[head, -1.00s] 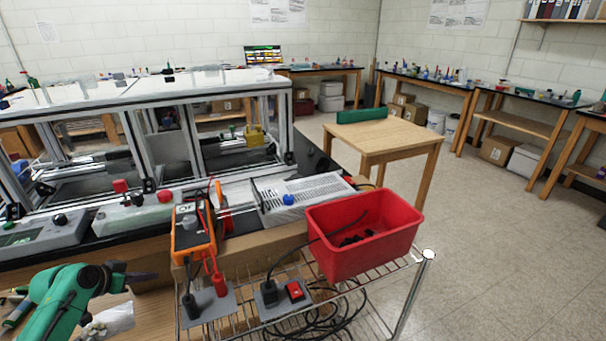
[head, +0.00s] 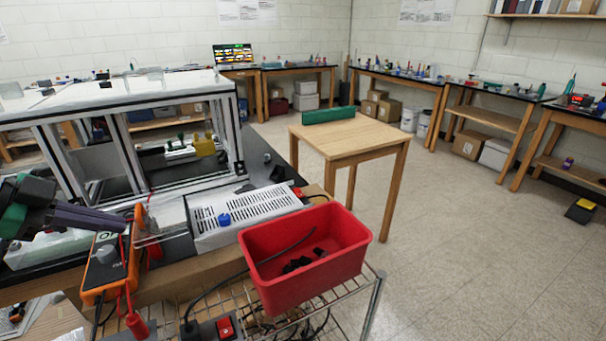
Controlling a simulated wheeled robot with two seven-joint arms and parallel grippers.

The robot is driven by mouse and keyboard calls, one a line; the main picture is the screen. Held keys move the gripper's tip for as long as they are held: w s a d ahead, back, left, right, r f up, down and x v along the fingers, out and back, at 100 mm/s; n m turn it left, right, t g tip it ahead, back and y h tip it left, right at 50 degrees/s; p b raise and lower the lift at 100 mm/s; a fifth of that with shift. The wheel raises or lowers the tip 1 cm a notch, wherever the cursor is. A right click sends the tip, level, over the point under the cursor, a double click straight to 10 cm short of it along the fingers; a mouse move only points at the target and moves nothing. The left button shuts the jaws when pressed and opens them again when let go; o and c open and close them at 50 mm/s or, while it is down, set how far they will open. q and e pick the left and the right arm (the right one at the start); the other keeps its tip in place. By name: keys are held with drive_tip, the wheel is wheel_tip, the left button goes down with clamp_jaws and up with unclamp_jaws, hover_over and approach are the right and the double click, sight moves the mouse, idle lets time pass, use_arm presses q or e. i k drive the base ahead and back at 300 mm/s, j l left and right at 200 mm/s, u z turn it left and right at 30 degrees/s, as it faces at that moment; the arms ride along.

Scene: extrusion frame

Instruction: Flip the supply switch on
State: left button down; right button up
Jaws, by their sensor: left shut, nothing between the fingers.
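A perforated silver power supply (head: 245,213) with a blue knob (head: 224,220) lies on the black bench top, and a small red part (head: 297,192) shows at its far right end. A red rocker switch (head: 225,327) sits on a grey block at the bottom edge, on the wire cart. I cannot tell which red part is the supply switch, or either one's position. My left gripper (head: 122,226) comes in from the left, shut and empty, above the orange multimeter (head: 108,262) and left of the power supply. My right gripper is not in view.
A red bin (head: 305,262) with dark pieces stands on the wire cart (head: 372,300), in front of the power supply. A wooden table (head: 350,138) stands beyond. Open floor (head: 480,250) lies to the right.

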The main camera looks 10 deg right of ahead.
sight(298, 193)
drive_tip(key=i+l, duration=0.15)
drive_tip(key=l, duration=0.2)
drive_tip(key=i+l, duration=0.1)
drive_tip(key=l, duration=0.25)
drive_tip(key=i+l, duration=0.15)
drive_tip(key=l, duration=0.2)
drive_tip(key=i+l, duration=0.15)
drive_tip(key=l, duration=0.2)
